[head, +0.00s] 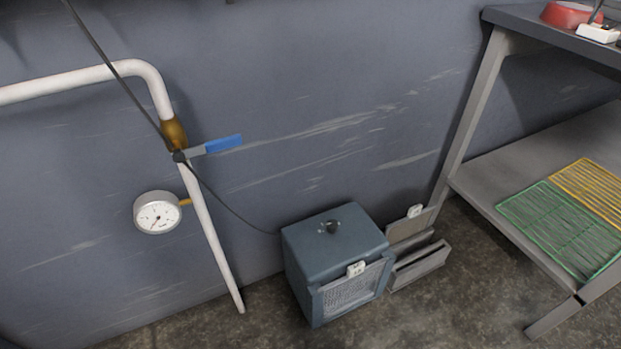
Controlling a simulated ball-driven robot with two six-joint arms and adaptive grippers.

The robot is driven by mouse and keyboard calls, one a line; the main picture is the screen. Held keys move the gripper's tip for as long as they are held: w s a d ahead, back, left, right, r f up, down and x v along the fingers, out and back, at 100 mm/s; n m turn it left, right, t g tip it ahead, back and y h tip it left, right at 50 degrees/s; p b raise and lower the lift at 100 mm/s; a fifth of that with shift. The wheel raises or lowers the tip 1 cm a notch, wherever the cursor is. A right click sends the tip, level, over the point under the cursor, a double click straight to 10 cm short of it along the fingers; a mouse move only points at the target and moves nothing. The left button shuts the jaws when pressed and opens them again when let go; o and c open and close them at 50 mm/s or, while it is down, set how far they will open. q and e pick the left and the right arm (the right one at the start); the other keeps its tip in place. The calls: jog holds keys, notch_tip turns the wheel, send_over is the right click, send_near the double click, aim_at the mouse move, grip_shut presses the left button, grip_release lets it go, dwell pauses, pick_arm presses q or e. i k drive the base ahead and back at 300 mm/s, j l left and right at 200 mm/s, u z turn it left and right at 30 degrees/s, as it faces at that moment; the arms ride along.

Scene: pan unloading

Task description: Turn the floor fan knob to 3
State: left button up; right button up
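A blue-grey box-shaped unit (338,245) with a mesh front stands on the floor against the wall, at the lower middle of the head view. It looks like the floor fan. A small dark knob (333,227) sits on its top face. The marks around the knob are too small to read, so I cannot tell its setting. A small white tag (356,269) with unreadable print is on the upper front edge. Neither of my grippers is in view.
A white pipe (205,225) with a blue-handled valve (223,144) and a gauge (158,214) runs left of the unit. A dark cable passes behind it. A grey panel and trough (420,264) stand close at its right. A shelf bench with green (560,230) and yellow racks is farther right.

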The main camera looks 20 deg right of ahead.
aim_at(332, 226)
jog(key=z, duration=0.8)
jog(key=j, duration=0.1)
jog(key=i+j+u, duration=0.05)
